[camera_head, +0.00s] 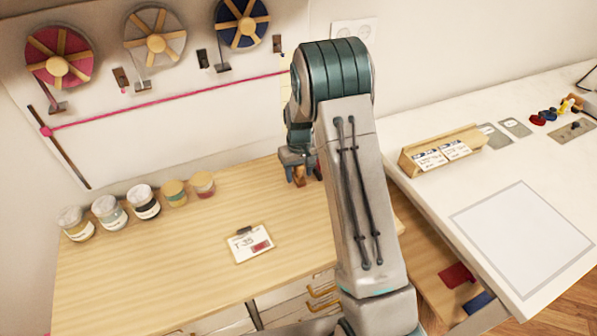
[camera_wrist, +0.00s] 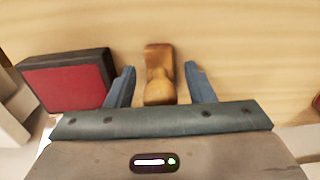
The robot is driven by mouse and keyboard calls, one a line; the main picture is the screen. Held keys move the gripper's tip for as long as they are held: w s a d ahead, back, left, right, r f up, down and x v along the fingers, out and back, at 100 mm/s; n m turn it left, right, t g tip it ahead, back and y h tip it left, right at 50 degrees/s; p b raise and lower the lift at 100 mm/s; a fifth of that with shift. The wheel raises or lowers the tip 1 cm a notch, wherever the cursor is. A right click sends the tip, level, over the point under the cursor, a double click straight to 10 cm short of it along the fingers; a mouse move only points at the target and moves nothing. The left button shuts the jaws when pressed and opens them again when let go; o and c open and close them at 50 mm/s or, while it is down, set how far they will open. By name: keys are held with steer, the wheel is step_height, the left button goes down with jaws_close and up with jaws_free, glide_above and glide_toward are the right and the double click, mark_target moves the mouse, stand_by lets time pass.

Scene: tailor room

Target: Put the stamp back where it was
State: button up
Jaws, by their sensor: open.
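The stamp (camera_wrist: 160,72), with a brown wooden handle, stands on the wooden table between my two open fingers in the wrist view. My gripper (camera_wrist: 160,85) is around its handle, with a gap on each side. In the head view my gripper (camera_head: 297,168) is at the back right of the wooden table, partly hidden by my arm, and the stamp (camera_head: 299,176) shows below it. A red ink pad in a dark case (camera_wrist: 66,82) lies left of the gripper in the wrist view.
A clipboard card (camera_head: 250,244) lies on the wooden table (camera_head: 150,270). Several jars (camera_head: 143,203) line its left back edge. Ribbon spools (camera_head: 155,40) hang on the wall. A white desk (camera_head: 430,195) with a wooden card holder (camera_head: 440,150) stands to the right.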

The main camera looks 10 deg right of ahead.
step_height(320, 180, up, 12)
steer(key=shift+s+r+b, duration=0.1)
steer(key=shift+b, duration=0.8)
steer(key=s+r+m+t, duration=0.1)
steer(key=s+r, duration=0.4)
steer(key=s, duration=0.2)
steer(key=s+r+t, duration=0.1)
steer(key=s+r, duration=0.4)
steer(key=s, duration=0.2)
steer(key=s+m+t, duration=0.1)
steer(key=s, duration=1.4)
steer(key=shift+s, duration=0.4)
steer(key=shift+a+f, duration=0.1)
